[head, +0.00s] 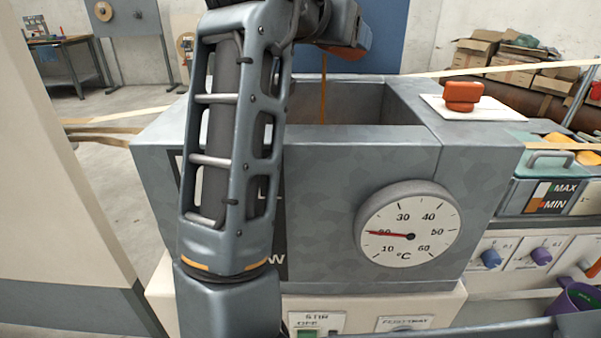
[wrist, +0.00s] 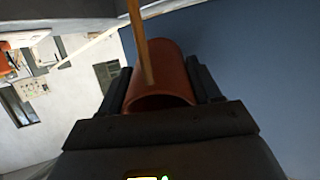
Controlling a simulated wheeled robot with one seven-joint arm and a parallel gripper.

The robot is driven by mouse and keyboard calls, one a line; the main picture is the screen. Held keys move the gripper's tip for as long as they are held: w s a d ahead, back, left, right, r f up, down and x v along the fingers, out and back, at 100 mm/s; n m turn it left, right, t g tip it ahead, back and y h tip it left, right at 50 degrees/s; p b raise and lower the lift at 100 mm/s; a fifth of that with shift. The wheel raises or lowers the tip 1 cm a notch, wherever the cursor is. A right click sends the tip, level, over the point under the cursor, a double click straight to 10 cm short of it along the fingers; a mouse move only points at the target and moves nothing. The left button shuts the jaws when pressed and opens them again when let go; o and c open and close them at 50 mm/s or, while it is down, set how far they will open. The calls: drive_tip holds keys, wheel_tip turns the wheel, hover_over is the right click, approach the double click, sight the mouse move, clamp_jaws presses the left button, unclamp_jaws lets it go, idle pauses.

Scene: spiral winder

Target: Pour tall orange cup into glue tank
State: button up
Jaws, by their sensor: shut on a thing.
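My gripper (wrist: 161,84) is shut on the orange cup (wrist: 168,66), with a dark finger on each side of it in the wrist view. In the head view the cup (head: 352,50) shows only in part beneath my gripper (head: 335,30), tilted above the open grey glue tank (head: 400,150). A thin orange-brown streak, like a stream of liquid, drops straight from the cup area into the tank opening. The streak also crosses the cup in the wrist view. The tank's bottom and the cup's contents are hidden.
A round temperature gauge (head: 409,224) on the tank front reads about 20. A red knob (head: 462,96) sits on a white plate at the tank's right. A purple-green container (head: 577,299) stands at lower right. A blue panel (head: 385,30) rises behind the tank.

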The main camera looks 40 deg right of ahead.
drive_tip(key=shift+f+b, duration=0.2)
drive_tip(key=shift+b, duration=0.1)
drive_tip(key=shift+f+h+b, duration=0.15)
drive_tip(key=shift+h+b, duration=0.15)
drive_tip(key=shift+b, duration=0.2)
drive_tip(key=shift+a, duration=0.1)
drive_tip(key=shift+s+a+f+h+b, duration=0.1)
drive_tip(key=shift+h+b, duration=0.4)
drive_tip(key=shift+b, duration=0.25)
drive_tip(key=shift+f, duration=0.2)
idle(1.1)
